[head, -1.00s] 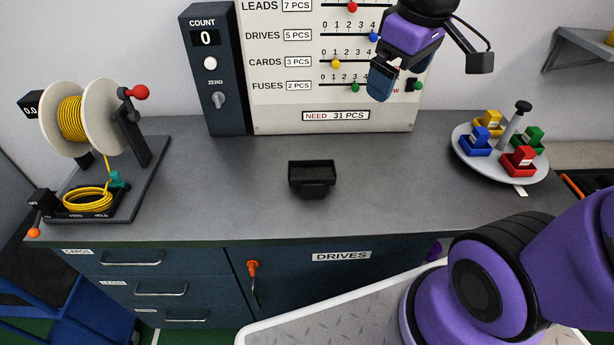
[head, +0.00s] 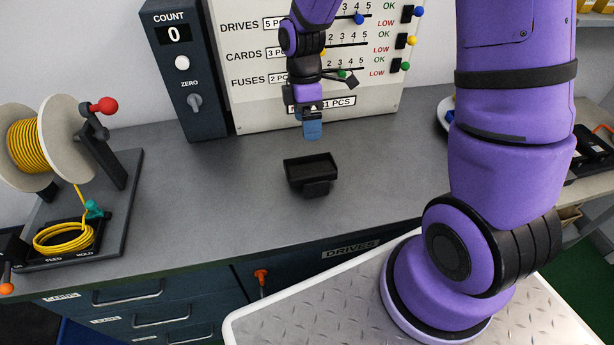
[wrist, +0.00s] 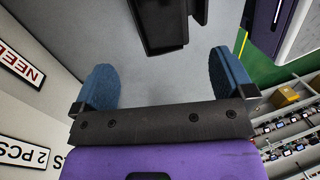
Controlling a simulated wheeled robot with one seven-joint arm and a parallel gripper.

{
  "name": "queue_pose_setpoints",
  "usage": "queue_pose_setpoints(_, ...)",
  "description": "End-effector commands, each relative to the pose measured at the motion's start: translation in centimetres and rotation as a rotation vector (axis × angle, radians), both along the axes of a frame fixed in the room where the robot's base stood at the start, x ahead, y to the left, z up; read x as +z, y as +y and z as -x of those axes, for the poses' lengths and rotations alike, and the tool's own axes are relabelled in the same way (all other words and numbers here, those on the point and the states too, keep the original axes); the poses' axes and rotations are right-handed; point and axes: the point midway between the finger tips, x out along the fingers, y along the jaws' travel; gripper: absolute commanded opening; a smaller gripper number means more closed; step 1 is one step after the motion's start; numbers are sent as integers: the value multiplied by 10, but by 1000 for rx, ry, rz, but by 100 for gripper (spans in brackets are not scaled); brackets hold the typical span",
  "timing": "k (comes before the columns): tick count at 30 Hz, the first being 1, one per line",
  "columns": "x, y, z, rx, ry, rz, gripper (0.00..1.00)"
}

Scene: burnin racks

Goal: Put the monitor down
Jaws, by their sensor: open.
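A small black object with a framed, recessed face (head: 312,170), which looks like the monitor, rests on the grey bench in the head view. I cannot tell for sure whether it stands or lies tilted back. It also shows as a dark block at the top of the wrist view (wrist: 160,25). My gripper (head: 312,126) hangs above the bench behind the monitor, blue fingertips pointing down. In the wrist view my gripper (wrist: 164,82) has its two blue fingers wide apart with nothing between them; the monitor is beyond the fingertips, apart from them.
A cable reel with yellow wire (head: 50,150) stands at the left of the bench (head: 220,185). A count box (head: 183,70) and a white slider board (head: 240,95) stand along the back wall. The bench around the monitor is clear. Drawers (head: 135,300) are below.

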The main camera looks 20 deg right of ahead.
Motion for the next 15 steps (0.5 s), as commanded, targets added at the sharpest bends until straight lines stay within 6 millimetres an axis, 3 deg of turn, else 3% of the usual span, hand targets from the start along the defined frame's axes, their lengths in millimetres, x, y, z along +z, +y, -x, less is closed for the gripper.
queue_pose_setpoints(15, -57, 4, 12, 27, 15, -10, 100)
